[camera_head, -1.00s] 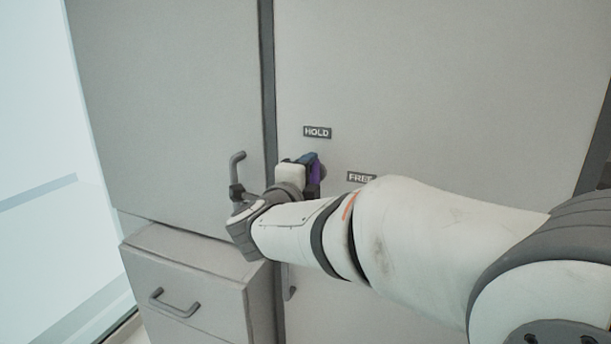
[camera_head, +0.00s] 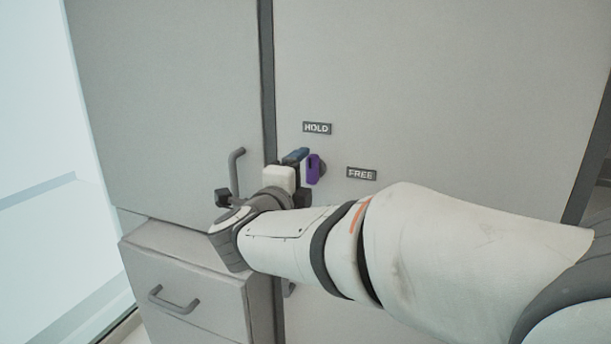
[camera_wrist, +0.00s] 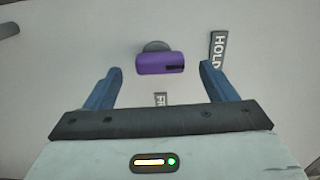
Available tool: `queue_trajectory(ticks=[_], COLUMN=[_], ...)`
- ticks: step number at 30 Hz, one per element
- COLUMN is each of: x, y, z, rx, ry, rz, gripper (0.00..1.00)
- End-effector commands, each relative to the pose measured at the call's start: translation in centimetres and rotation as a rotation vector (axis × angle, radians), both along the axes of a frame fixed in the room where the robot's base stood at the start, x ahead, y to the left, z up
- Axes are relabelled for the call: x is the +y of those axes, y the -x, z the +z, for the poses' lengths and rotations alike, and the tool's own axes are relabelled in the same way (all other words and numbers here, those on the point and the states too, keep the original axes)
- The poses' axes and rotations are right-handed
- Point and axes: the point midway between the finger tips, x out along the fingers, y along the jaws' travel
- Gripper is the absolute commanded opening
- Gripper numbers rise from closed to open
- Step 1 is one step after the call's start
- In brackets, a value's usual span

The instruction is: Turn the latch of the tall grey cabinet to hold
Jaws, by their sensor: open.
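The latch (camera_head: 313,170) is a purple bar on a round grey hub on the tall grey cabinet's door (camera_head: 430,80). It stands upright in the head view, below the HOLD label (camera_head: 317,128) and left of the FREE label (camera_head: 361,174). In the wrist view the latch (camera_wrist: 160,64) has a dark mark at its end nearer the HOLD label (camera_wrist: 217,50). My gripper (camera_wrist: 164,70) is open, its blue fingers on either side of the latch in that view, with gaps.
A grey door with a bar handle (camera_head: 237,170) is left of the dark seam, close to my wrist. Below it a drawer (camera_head: 190,290) with a handle stands out. Bare door surface lies above and right of the labels.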

Motion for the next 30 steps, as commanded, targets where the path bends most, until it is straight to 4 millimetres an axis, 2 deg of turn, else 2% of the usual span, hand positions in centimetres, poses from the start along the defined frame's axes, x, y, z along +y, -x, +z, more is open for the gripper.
queue_trajectory(ticks=[1, 6, 12, 23, 26, 30], x=[0.4, 1.2, 1.4, 1.2, 1.0, 0.9], y=[1.0, 3.0, 3.8, 3.1, 2.1, 1.1], z=[-0.1, -0.1, 0.0, 0.1, 0.1, -1.0], rx=[-0.002, 0.000, 0.000, 0.008, 0.026, 0.093], ry=[-0.002, -0.001, 0.000, 0.031, 0.103, 0.284], rz=[0.004, 0.003, 0.000, 0.046, 0.148, 0.358], gripper=[0.78, 0.78, 0.78, 0.78, 0.78, 0.78])
